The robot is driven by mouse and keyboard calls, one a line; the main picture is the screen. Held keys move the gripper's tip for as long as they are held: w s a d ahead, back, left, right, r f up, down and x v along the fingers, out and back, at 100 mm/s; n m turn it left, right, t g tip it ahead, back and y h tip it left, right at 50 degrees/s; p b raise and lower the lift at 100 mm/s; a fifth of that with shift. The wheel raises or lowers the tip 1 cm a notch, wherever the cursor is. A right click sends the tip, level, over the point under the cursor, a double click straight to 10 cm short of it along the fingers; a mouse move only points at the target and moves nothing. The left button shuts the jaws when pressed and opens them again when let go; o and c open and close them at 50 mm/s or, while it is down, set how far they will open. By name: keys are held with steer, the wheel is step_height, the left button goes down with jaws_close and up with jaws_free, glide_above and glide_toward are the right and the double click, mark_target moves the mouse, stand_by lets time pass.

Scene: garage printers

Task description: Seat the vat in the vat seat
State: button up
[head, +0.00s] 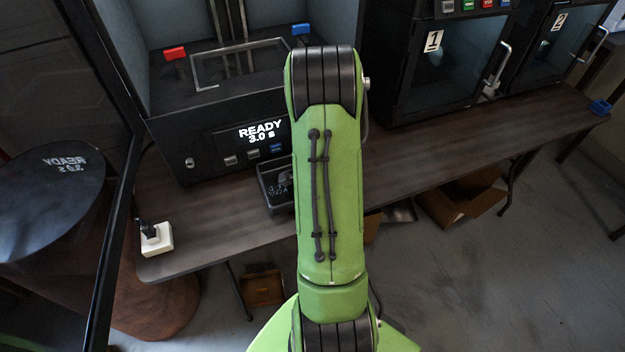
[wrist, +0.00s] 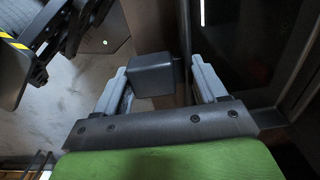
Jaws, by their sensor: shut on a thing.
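My gripper (wrist: 160,70) shows in the wrist view, its two grey fingers on either side of a dark grey block (wrist: 153,76). It is shut on this block. I cannot tell whether the block is part of the vat. In the head view my green arm hides the gripper and what it holds. A printer (head: 225,140) stands at the left with a lit "READY 3.0 s" screen. On its deck is a metal frame (head: 205,86), with a red clamp (head: 174,53) and a blue clamp (head: 301,29) at the sides; this looks like the vat seat.
A small black tray (head: 272,200) stands on the table (head: 215,215) before the printer, partly behind my arm. A white block with a black top (head: 156,240) is near the table's left end. Cabinets 1 (head: 425,75) and 2 (head: 545,50) stand right. The table's right front is clear.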

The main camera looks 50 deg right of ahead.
steer(key=shift+r+p, duration=1.15)
steer(key=shift+r, duration=0.55)
